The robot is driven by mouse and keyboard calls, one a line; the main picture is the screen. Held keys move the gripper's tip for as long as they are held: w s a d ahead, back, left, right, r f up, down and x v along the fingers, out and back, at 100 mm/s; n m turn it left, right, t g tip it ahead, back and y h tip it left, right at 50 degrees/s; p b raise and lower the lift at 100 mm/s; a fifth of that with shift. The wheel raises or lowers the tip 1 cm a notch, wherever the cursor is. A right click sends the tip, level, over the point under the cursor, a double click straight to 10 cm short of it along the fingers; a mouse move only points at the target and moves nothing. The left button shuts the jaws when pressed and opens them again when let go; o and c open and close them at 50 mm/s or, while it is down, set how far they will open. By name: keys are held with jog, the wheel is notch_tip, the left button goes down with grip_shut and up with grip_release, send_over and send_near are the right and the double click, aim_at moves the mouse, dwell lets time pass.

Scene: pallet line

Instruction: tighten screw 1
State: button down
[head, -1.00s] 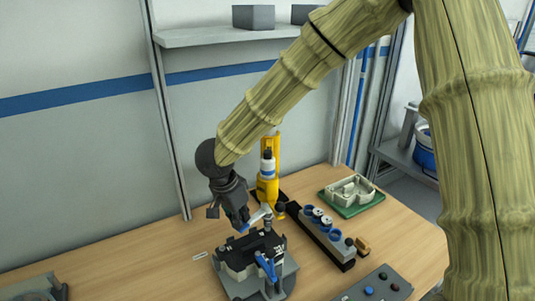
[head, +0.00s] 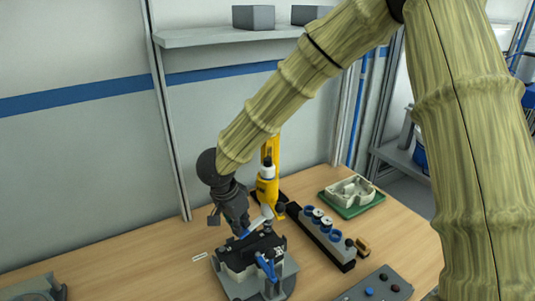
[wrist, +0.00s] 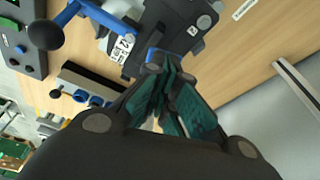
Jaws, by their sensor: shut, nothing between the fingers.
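The fixture (head: 282,286) stands on the bench with a dark-topped housing (head: 238,264) in it and blue clamp levers; it also shows at the top of the wrist view (wrist: 172,35). My gripper (head: 246,232) is low over the back left part of the housing, fingers pointing down. In the wrist view its green-padded fingers (wrist: 172,98) are together and hold nothing. The fingertips overlap the fixture's near edge there; I cannot tell whether they touch it. A white label (wrist: 122,46) with a dark mark lies left of the fingertips. Screw 1 cannot be made out.
A yellow tool (head: 268,187) stands just behind my gripper. A dark rack with blue rings (head: 330,240) is to the right, with a green tray (head: 352,196) behind it and a button panel (head: 378,287) in front.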

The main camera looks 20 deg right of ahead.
jog(key=shift+s+f+p, duration=0.1)
jog(key=shift+f+p, duration=0.25)
jog(key=shift+p, duration=0.1)
jog(key=shift+r+p, duration=0.15)
jog(key=shift+p, duration=0.6)
dwell(0.3)
jog(key=shift+f+p, duration=0.3)
jog(key=shift+p, duration=0.15)
dwell(0.3)
jog(key=shift+r+p, duration=0.15)
jog(key=shift+p, duration=0.5)
jog(key=shift+f+p, duration=0.35)
jog(key=shift+p, duration=0.1)
dwell(0.5)
jog(key=shift+p, duration=1.2)
dwell(0.4)
